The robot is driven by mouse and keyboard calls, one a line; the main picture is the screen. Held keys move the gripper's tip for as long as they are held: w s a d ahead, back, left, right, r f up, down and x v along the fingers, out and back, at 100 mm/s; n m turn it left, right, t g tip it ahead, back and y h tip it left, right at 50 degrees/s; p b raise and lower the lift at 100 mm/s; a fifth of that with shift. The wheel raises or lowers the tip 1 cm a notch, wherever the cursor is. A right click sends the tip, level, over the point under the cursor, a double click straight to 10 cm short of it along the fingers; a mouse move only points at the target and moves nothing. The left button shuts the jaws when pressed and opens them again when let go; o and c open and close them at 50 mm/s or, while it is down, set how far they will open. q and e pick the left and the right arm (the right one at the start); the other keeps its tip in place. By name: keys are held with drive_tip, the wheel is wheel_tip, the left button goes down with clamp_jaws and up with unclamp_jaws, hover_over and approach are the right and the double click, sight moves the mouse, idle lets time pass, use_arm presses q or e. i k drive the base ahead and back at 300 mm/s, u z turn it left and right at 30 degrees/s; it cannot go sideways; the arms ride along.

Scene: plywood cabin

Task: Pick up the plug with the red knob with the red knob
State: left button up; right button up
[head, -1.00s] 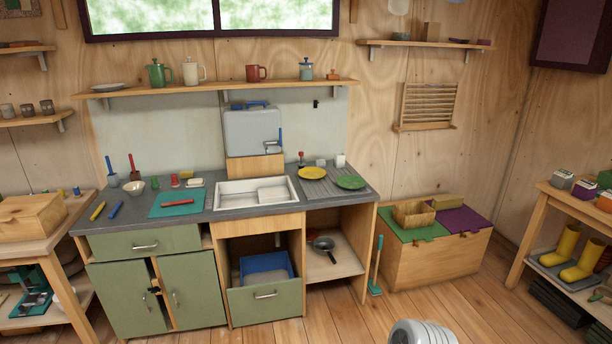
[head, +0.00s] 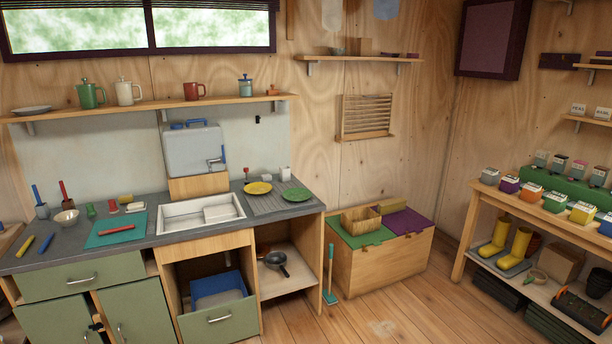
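A small upright item with a red top (head: 247,173) stands at the back of the grey counter, just right of the white sink (head: 202,213). It may be the plug with the red knob, but it is too small to tell. A red-handled tool (head: 65,191) stands at the counter's left end. A small red item (head: 112,206) stands near the teal mat (head: 100,238). Neither of my grippers is in view.
A yellow plate (head: 258,188) and a green plate (head: 296,194) lie right of the sink. A drawer with a blue bin (head: 216,287) is pulled open below it. A wooden chest (head: 385,265) and a teal broom (head: 330,275) stand right of the counter. The floor in front is clear.

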sight(246, 182)
drive_tip(key=z, duration=0.6)
drive_tip(key=i, duration=1.95)
drive_tip(key=u, duration=1.15)
drive_tip(key=i, duration=0.9)
drive_tip(key=u, duration=1)
